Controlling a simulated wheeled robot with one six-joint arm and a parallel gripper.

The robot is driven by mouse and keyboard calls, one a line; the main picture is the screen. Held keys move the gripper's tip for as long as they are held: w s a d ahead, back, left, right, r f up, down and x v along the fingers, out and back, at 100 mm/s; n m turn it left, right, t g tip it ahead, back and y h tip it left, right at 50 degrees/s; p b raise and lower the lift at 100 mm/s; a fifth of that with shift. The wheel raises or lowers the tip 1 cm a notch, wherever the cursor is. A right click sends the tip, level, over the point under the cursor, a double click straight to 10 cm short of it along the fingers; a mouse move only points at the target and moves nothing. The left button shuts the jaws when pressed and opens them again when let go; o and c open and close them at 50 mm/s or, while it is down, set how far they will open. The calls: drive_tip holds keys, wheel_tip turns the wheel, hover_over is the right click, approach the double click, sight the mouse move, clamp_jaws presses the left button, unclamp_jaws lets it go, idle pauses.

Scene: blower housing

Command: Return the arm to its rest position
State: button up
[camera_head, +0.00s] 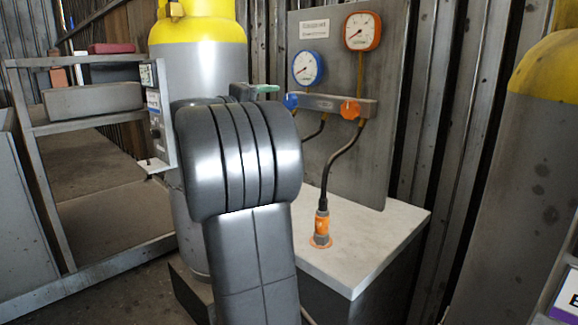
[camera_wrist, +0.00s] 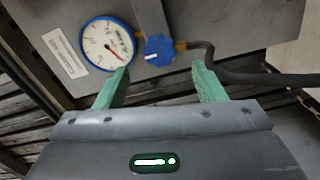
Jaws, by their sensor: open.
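My gripper (camera_wrist: 160,88) shows in the wrist view with its two green fingers apart and nothing between them. Beyond the fingers are the blue-rimmed gauge (camera_wrist: 106,43) and the blue knob (camera_wrist: 158,50); I cannot tell the exact gap to them. In the head view my grey arm fills the middle, and a green finger (camera_head: 266,88) shows just past it, left of the blue knob (camera_head: 291,101). Most of the gripper is hidden behind the arm there.
A panel (camera_head: 400,110) carries the blue gauge (camera_head: 308,67), an orange gauge (camera_head: 362,31) and an orange knob (camera_head: 350,108). A hose runs to an orange fitting (camera_head: 321,228) on the pale bench top (camera_head: 385,245). Yellow-topped cylinders (camera_head: 200,60) stand left and right (camera_head: 525,170). A shelf (camera_head: 90,125) stands left.

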sight(288, 101)
drive_tip(key=p+v, duration=0.1)
drive_tip(key=v, duration=0.7)
drive_tip(key=shift+n, duration=0.3)
drive_tip(key=x, duration=0.7)
drive_tip(key=b+x, duration=0.1)
drive_tip(key=x, duration=0.5)
drive_tip(key=shift+w+d+r, duration=0.25)
drive_tip(key=shift+w+d, duration=0.05)
drive_tip(key=shift+s+a+n+p, duration=0.1)
drive_tip(key=shift+n+p, duration=0.5)
drive_tip(key=shift+p, duration=0.3)
drive_tip(key=n+p, duration=0.3)
drive_tip(key=p, duration=0.2)
drive_tip(key=shift+n, duration=0.4)
drive_tip(key=n+p, duration=0.5)
drive_tip(key=p, duration=0.2)
drive_tip(key=shift+p, duration=0.3)
drive_tip(key=n+p, duration=0.4)
drive_tip(key=p, duration=0.3)
drive_tip(key=shift+p, duration=0.3)
drive_tip(key=n+p, duration=0.4)
drive_tip(key=p, duration=0.3)
drive_tip(key=shift+f, duration=0.1)
drive_tip(key=shift+f+n+p, duration=0.1)
drive_tip(key=shift+n+p, duration=0.6)
drive_tip(key=shift+p, duration=0.3)
